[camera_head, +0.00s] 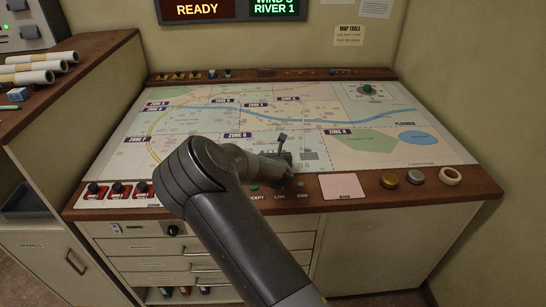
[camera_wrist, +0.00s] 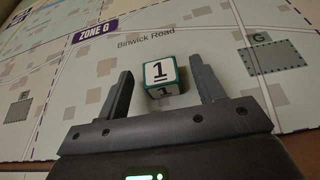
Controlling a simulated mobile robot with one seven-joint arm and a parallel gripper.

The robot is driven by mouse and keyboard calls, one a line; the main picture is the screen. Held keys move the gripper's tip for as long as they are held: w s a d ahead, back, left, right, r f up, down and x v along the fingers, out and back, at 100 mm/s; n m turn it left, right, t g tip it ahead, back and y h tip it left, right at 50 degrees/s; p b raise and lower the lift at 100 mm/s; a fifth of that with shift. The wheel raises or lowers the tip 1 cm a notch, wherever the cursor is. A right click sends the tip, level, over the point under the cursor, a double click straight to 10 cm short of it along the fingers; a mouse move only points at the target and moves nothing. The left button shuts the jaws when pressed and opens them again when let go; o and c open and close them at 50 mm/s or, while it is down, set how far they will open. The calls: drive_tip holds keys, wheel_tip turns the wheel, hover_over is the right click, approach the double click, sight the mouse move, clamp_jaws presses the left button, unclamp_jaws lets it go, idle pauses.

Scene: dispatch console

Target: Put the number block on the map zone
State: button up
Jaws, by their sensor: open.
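The number block (camera_wrist: 161,75) is a white cube with teal edges and a black 1 on it. In the wrist view it sits on the map (camera_wrist: 215,50), below the Binwick Road label. My gripper (camera_wrist: 163,72) is open, with one finger to each side of the block and visible gaps between. In the head view my gripper (camera_head: 283,150) is over the map (camera_head: 130,160), right of the ZONE G label (camera_head: 238,135); the block is hidden there. A dark dashed rectangle marked G (camera_wrist: 273,57) lies right of the block.
A small blue cube (camera_head: 18,94) lies on the left side counter near rolled papers (camera_head: 35,70). Red buttons (camera_head: 117,190), a pale pad (camera_head: 342,186), round knobs (camera_head: 389,181) and a tape roll (camera_head: 450,176) line the front edge.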

drive_tip(key=shift+x, duration=1.05)
drive_tip(key=c, duration=1.1)
drive_tip(key=shift+r, duration=0.1)
drive_tip(key=shift+c, duration=0.2)
